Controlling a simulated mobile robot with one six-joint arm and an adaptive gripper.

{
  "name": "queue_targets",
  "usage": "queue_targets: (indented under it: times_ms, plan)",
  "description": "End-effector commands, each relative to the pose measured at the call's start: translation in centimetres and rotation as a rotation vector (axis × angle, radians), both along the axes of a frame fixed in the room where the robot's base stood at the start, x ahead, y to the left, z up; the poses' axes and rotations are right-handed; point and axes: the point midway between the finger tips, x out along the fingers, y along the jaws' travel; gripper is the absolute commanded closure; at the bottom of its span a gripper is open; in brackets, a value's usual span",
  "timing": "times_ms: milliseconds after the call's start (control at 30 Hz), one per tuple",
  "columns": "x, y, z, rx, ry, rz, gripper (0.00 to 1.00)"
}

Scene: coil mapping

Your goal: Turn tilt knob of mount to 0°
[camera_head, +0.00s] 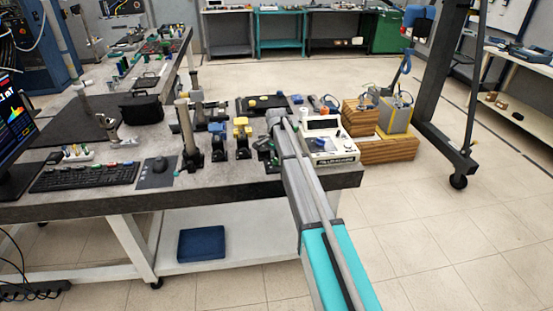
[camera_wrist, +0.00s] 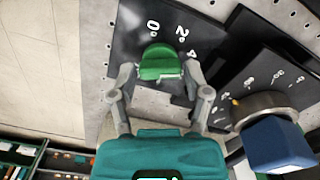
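In the wrist view a green knob (camera_wrist: 160,63) sits on a black plate (camera_wrist: 208,42) with white marks reading 0°, 2° and a partly covered 4. The 0° mark is just beyond the knob's far edge, slightly to its left. I cannot make out a pointer on the knob. In the head view my arm reaches over the bench and hides most of the gripper and the mount there.
A second black plate carries a blue knob (camera_wrist: 277,145) on a grey ring, close to my right finger. In the head view blue (camera_head: 217,135) and yellow (camera_head: 242,133) mounts stand left of my arm. A white instrument (camera_head: 331,143) stands right of it.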

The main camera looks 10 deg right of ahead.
Motion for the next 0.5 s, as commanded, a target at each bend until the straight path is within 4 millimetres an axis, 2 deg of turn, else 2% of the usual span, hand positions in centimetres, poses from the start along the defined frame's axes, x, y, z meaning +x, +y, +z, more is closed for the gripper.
queue_targets:
  times_ms: [33,233,500]
  plan:
    - [0.00,0.00,0.00,0.000,0.000,0.000,0.58]
    - [-0.01,0.00,0.00,0.000,0.000,0.000,0.94]
    - [-0.01,0.00,-0.01,0.000,0.000,0.018,0.94]
